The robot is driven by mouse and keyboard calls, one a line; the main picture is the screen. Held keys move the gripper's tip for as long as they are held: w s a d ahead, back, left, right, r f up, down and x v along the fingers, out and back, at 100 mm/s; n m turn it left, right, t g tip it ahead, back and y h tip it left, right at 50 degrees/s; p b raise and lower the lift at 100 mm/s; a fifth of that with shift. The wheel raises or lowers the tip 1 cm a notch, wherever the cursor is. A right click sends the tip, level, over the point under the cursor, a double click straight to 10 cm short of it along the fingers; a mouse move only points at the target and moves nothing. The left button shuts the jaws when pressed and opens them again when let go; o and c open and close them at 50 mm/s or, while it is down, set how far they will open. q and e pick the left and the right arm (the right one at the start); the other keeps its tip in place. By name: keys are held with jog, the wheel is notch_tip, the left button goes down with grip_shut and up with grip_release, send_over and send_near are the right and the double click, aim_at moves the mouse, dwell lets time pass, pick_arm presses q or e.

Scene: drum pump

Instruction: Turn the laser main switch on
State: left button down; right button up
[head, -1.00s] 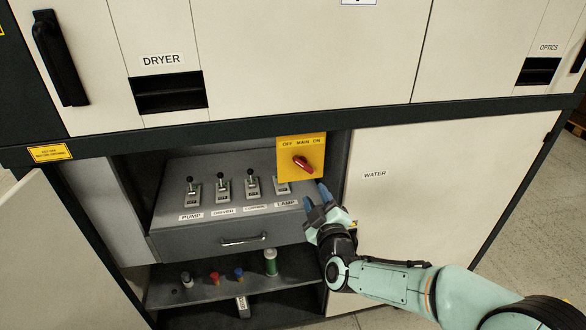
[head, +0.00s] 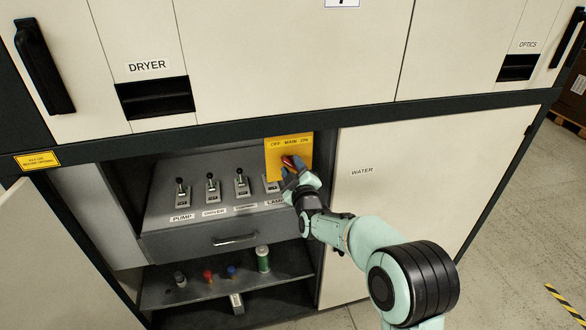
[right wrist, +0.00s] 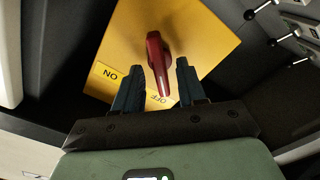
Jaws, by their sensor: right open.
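The main switch is a red rotary handle (head: 289,162) on a yellow plate (head: 303,146) lettered OFF, MAIN and ON. In the right wrist view the red handle (right wrist: 158,62) stands out from the yellow plate (right wrist: 200,40), with its near end pointing close to the OFF label (right wrist: 158,98); the ON label (right wrist: 110,76) is to the left. My right gripper (head: 291,174) is at the plate. In the right wrist view its two open fingers (right wrist: 160,85) lie on either side of the handle's near end, with gaps showing. My left gripper is not in view.
Several toggle levers (head: 212,187) stand on the grey panel left of the switch, above a drawer with a handle (head: 236,239). Small items, including a green can (head: 263,259), stand on the shelf below. The WATER door (head: 420,190) is right of the opening.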

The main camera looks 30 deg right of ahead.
grip_shut()
jog(key=shift+f+m+b, duration=0.1)
jog(key=shift+m+b, duration=0.4)
jog(key=shift+b, duration=0.05)
jog(key=m+b, duration=0.3)
jog(key=b, duration=0.1)
jog(key=shift+d+m, duration=0.1)
jog(key=shift+m, duration=0.3)
jog(key=m+b, duration=0.3)
jog(key=shift+m, duration=0.3)
jog(key=m+b, duration=0.2)
jog(key=m, duration=0.2)
jog(key=shift+d+m+b, duration=0.1)
jog(key=shift+m+b, duration=0.2)
jog(key=shift+b, duration=0.1)
pick_arm(q)
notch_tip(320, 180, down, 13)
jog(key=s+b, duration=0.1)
jog(key=b, duration=0.1)
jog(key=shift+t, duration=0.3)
pick_arm(e)
jog(key=m, duration=0.4)
jog(key=shift+m, duration=0.4)
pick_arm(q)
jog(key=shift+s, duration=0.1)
